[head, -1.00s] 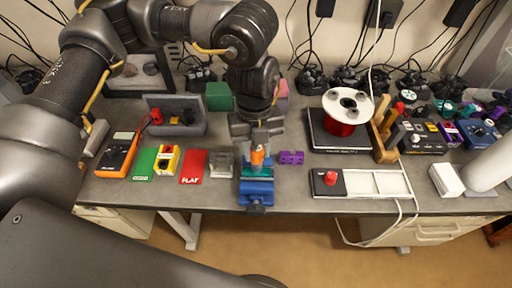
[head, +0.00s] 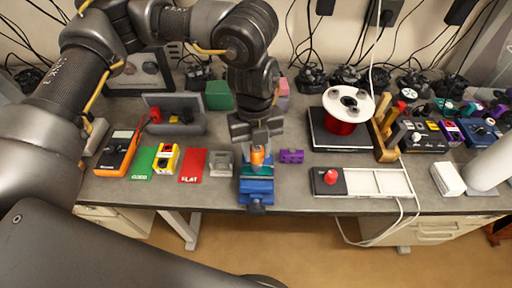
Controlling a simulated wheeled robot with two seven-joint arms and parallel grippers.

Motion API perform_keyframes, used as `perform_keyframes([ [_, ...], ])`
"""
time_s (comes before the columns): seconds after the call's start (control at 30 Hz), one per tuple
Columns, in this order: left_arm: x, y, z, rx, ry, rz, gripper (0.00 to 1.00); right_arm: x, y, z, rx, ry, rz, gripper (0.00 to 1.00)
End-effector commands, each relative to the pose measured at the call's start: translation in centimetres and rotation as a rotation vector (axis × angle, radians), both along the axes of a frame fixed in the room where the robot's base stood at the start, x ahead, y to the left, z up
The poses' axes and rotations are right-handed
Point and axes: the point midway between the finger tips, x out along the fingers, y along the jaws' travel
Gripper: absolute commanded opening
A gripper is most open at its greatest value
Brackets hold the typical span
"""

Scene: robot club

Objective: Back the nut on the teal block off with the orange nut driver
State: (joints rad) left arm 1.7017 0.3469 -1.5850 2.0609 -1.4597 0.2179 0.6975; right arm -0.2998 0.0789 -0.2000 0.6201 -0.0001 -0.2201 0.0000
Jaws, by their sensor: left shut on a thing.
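My left gripper (head: 257,146) points down over the front middle of the bench, shut on the orange nut driver (head: 257,157). The driver stands upright above the teal block (head: 257,171), which sits in the blue vise (head: 257,187) at the bench's front edge. The nut is hidden under the driver, so I cannot tell how the driver's tip sits on it. My right gripper is not in view.
A clear square tray (head: 221,162) is close left of the vise, and a purple block (head: 291,156) close right. Further left are a red mat (head: 193,166), a green mat (head: 144,163) and a multimeter (head: 118,154). A white spool (head: 348,104) stands right, behind a white-framed panel (head: 376,182).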

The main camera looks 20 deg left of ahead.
Motion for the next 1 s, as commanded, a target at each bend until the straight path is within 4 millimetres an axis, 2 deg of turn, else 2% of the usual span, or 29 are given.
perform_keyframes([
  [0.93, -0.01, -0.01, -0.41, 0.000, 0.000, 0.000, 0.11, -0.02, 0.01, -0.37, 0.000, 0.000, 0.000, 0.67],
  [0.97, -0.01, 0.00, -0.39, 0.000, 0.000, 0.000, 0.33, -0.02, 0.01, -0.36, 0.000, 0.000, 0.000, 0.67],
  [1.0, 0.00, -0.01, -0.35, 0.000, 0.000, 0.000, 0.38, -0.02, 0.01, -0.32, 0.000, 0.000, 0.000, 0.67],
])
